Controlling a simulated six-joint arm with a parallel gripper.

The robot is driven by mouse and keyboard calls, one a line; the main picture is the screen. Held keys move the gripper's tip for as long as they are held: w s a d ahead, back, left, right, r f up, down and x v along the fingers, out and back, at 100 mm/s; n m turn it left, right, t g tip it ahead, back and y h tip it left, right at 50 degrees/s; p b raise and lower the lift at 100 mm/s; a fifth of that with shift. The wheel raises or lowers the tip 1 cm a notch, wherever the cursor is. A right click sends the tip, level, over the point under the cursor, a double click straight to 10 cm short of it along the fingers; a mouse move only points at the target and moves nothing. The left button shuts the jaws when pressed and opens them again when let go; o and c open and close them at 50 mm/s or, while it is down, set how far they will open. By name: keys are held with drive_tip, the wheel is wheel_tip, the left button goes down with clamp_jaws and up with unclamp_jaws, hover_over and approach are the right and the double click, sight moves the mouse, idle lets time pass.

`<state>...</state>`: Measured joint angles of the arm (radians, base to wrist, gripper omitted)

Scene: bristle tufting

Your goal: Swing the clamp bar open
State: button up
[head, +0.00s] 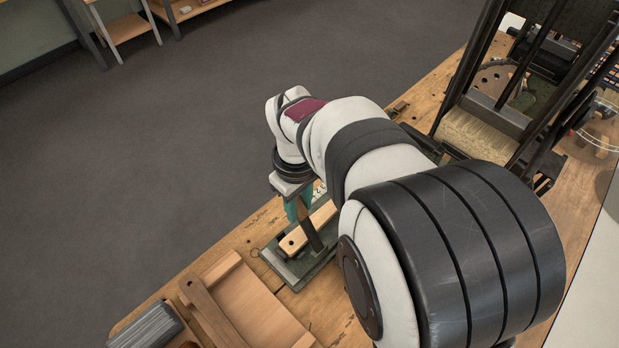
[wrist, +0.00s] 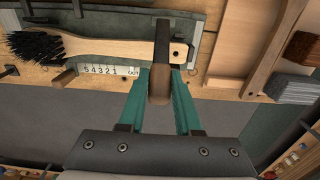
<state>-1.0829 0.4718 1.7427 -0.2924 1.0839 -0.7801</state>
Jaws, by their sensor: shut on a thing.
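The clamp bar (wrist: 162,40) is a dark strip lying across the pale wooden handle of a brush (wrist: 110,47) on a green-grey fixture plate (wrist: 120,27). The bar's rounded brown grip (wrist: 160,88) sits between the teal fingers of my gripper (wrist: 160,76), which is shut on it. In the head view, my gripper (head: 299,208) points down at the fixture, and the dark clamp bar (head: 311,236) runs from it across the wooden handle (head: 297,238). The brush's black bristles (wrist: 36,47) show at the left in the wrist view; my arm hides them in the head view.
A numbered white scale (wrist: 108,70) lies beside the brush. A wooden tray (head: 255,300) and a grey block (head: 145,328) are near the bench's front left. A black-framed machine (head: 500,100) stands at the back right. The floor (head: 130,170) is clear.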

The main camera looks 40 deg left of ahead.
drive_tip(key=shift+d+r, duration=0.3)
drive_tip(key=shift+d, duration=0.65)
drive_tip(key=shift+d+r, duration=0.3)
drive_tip(key=shift+d, duration=1.75)
drive_tip(key=o, duration=0.9)
drive_tip(key=shift+r, duration=0.1)
wheel_tip(320, 180, up, 10)
